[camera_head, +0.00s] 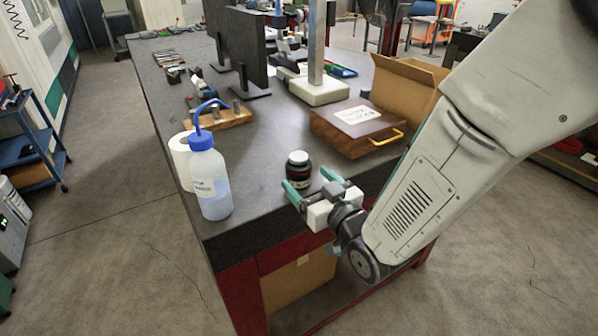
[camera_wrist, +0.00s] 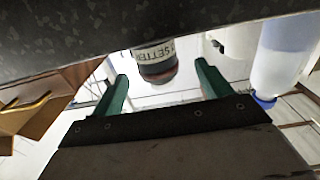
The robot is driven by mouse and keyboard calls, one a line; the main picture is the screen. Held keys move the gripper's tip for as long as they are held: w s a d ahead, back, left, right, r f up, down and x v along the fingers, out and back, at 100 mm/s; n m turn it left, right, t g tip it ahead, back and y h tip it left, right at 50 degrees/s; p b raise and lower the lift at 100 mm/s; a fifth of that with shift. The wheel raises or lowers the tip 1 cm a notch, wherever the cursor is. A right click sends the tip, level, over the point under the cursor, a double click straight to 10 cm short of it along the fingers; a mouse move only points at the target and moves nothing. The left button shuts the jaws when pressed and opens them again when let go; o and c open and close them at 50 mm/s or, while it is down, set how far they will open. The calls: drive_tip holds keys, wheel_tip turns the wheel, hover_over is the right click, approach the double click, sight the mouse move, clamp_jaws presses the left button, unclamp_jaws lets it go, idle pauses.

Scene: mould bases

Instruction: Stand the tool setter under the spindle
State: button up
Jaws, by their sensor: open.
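In the wrist view the jar appears between and slightly beyond the fingertips (camera_wrist: 160,84). I cannot clearly single out a spindle; a pale column (camera_head: 317,45) rises from a block farther back.
A wash bottle (camera_head: 209,180) with a blue cap and a white roll (camera_head: 181,158) stand left of the jar. A wooden box (camera_head: 350,128) with a yellow handle lies to the right, before an open carton (camera_head: 408,88). A wooden rack (camera_head: 225,118) is behind. The bench middle is clear.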

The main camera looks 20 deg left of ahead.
sight(294, 160)
drive_tip(key=x, duration=0.7)
drive_tip(key=shift+w+r, duration=0.25)
drive_tip(key=shift+r, duration=0.15)
clamp_jaws()
drive_tip(key=shift+r, duration=0.1)
drive_tip(key=shift+r, duration=0.1)
